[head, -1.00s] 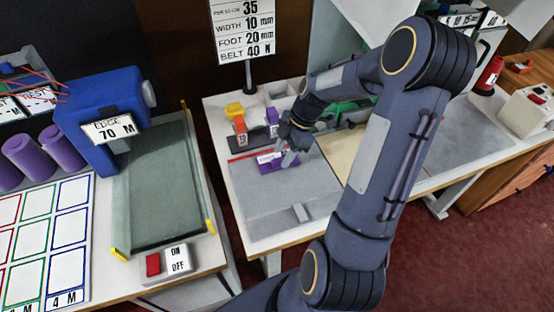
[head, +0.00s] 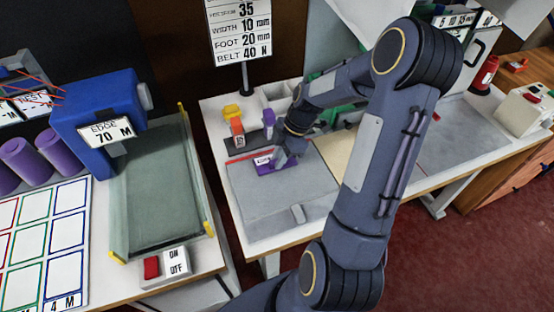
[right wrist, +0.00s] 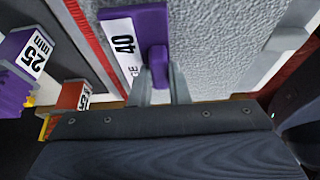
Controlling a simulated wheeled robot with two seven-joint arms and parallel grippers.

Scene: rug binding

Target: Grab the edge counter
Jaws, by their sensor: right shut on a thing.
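A purple block (head: 282,166) with a white label lies on the grey mat of the middle bench. In the right wrist view, the purple block (right wrist: 152,20) shows "40" and a partly cut-off word ending in "GE", and has a raised purple knob. My right gripper (head: 285,156) is over it, and its two grey fingers (right wrist: 159,84) are shut on the knob. The block still appears to rest on the mat. A blue machine (head: 90,108) on the left bench carries a sign reading "EDGE 70 M". My left gripper is not in view.
Beside the mat stand an orange and yellow piece (head: 236,128) and another purple piece (head: 269,119). A red strip (head: 247,156) borders the mat (head: 265,205). The mat's front is mostly clear. An on/off switch box (head: 165,268) sits on the left bench.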

